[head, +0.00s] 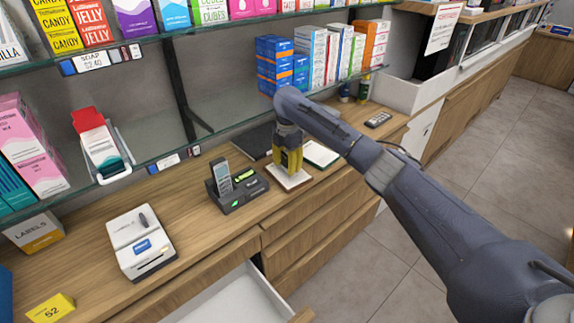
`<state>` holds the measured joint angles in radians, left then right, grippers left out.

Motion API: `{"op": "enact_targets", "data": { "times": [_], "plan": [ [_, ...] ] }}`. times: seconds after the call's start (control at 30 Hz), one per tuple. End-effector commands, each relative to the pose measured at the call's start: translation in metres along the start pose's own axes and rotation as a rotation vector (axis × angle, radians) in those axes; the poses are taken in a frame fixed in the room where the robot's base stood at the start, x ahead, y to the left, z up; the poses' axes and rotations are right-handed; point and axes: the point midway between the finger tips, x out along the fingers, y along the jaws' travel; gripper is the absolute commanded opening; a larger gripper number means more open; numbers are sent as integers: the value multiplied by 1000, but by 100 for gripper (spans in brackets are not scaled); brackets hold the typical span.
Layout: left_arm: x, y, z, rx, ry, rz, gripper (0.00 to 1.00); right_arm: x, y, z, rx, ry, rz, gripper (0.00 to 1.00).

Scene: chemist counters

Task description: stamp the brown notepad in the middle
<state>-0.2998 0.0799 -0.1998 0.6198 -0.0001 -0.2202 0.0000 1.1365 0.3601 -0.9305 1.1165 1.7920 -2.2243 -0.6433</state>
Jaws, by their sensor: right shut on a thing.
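My right gripper (289,157) reaches in from the right and points down, with yellow and dark fingers. It is shut on what seems to be the stamp, which the fingers mostly hide. It is directly over a pale pad with a brown edge (291,183), the notepad in the middle. I cannot tell whether the stamp touches the paper. A pad with a green edge (320,154) lies to the right of it. A dark flat pad (252,141) lies behind to the left. My left gripper is not in view.
A white label device (140,243) is further left. An open drawer (235,300) juts out in front. Glass shelves with boxes hang above the counter. A calculator (378,119) lies at the right.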

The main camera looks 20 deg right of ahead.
Motion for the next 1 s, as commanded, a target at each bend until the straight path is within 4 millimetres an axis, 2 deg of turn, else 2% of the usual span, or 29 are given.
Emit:
{"op": "enact_targets", "data": {
  "times": [1.0],
  "plan": [
    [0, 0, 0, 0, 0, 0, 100, 9, 0, 0, 0, 0, -1, 20]
  ]
}}
